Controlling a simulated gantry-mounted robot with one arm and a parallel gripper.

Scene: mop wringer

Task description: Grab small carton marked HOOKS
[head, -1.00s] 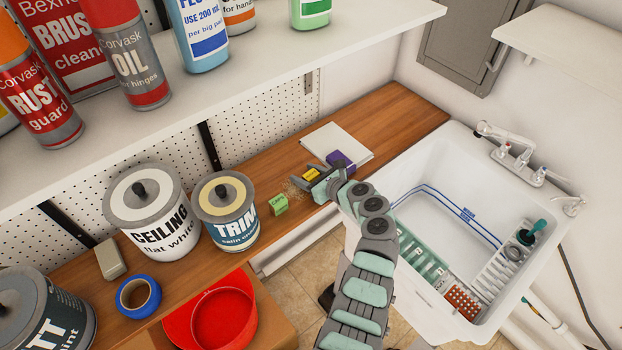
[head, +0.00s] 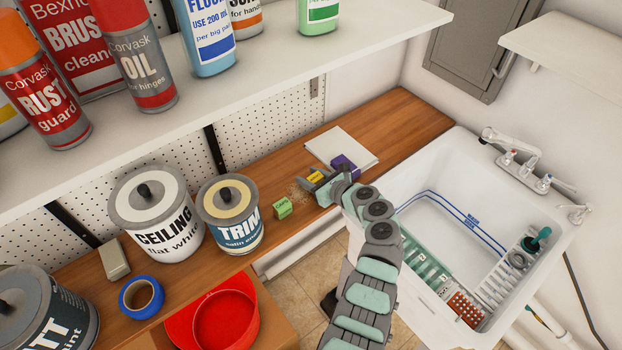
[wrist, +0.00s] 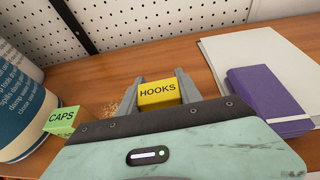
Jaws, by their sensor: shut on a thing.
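The small yellow carton marked HOOKS (wrist: 158,94) is between the two fingers of my gripper (wrist: 160,88) in the wrist view. The fingers are shut on its left and right sides, and its label faces the camera. In the head view the yellow carton (head: 316,177) shows as a small patch within my gripper (head: 315,180), over the wooden counter. Its lower part is hidden by my gripper, so I cannot tell whether it touches the counter.
A green CAPS carton (wrist: 62,121) stands to the left, near the TRIM can (head: 229,214). A sink (head: 440,180) is further right. A shelf (head: 290,60) overhangs the counter.

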